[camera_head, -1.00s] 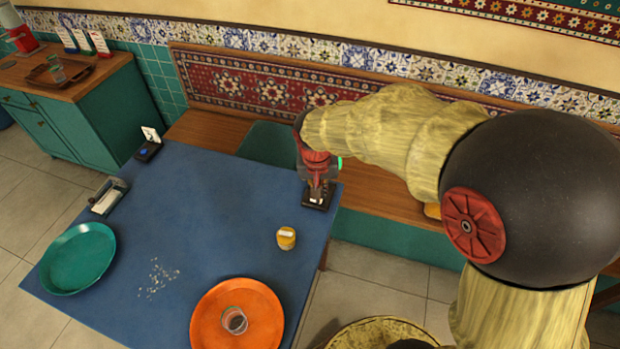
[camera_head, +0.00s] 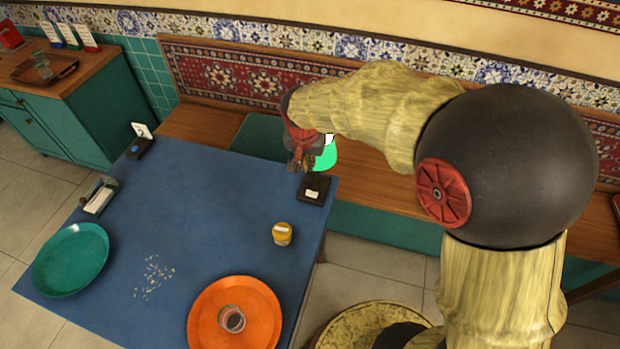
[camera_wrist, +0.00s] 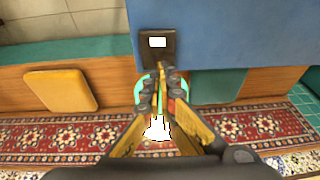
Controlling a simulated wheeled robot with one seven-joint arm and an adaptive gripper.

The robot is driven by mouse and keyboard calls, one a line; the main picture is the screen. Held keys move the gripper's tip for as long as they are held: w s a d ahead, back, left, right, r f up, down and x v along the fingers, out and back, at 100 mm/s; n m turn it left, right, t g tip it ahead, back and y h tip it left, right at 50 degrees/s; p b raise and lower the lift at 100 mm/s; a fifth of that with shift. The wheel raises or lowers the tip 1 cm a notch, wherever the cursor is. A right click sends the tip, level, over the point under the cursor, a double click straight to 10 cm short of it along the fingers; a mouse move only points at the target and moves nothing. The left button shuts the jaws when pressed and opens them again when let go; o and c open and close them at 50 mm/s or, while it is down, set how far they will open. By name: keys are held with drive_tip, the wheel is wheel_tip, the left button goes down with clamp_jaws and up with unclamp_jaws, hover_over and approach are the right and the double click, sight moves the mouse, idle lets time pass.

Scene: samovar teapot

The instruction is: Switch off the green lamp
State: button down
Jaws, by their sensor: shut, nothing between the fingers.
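The green lamp (camera_head: 326,156) glows bright green at the back right corner of the blue table, partly hidden behind my gripper. Its dark square base (camera_head: 314,190) bears a small white patch. In the wrist view the base (camera_wrist: 157,45) is just beyond my fingertips, and green glow (camera_wrist: 140,90) shows on both sides of the fingers, with a bright white spot below. My gripper (camera_head: 300,166) is shut and empty, above and beside the base, in front of the lit part. The fingertips also show in the wrist view (camera_wrist: 162,75). I cannot tell whether they touch the lamp.
The blue table (camera_head: 215,215) carries an orange tray (camera_head: 205,325) with a glass, a teal tray (camera_head: 70,260), a yellow jar (camera_head: 282,234), crumbs, a napkin holder (camera_head: 99,196) and a dark block with a card (camera_head: 140,147). A wooden bench (camera_head: 205,125) runs behind. The table's middle is mostly clear.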

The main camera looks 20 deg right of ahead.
sight(311, 191)
drive_tip(key=b+x, duration=0.5)
drive_tip(key=x, duration=1.4)
drive_tip(key=shift+f+b, duration=0.3)
drive_tip(key=shift+w+a+f+b, duration=0.15)
drive_tip(key=shift+f+b, duration=0.35)
drive_tip(key=shift+r, duration=0.1)
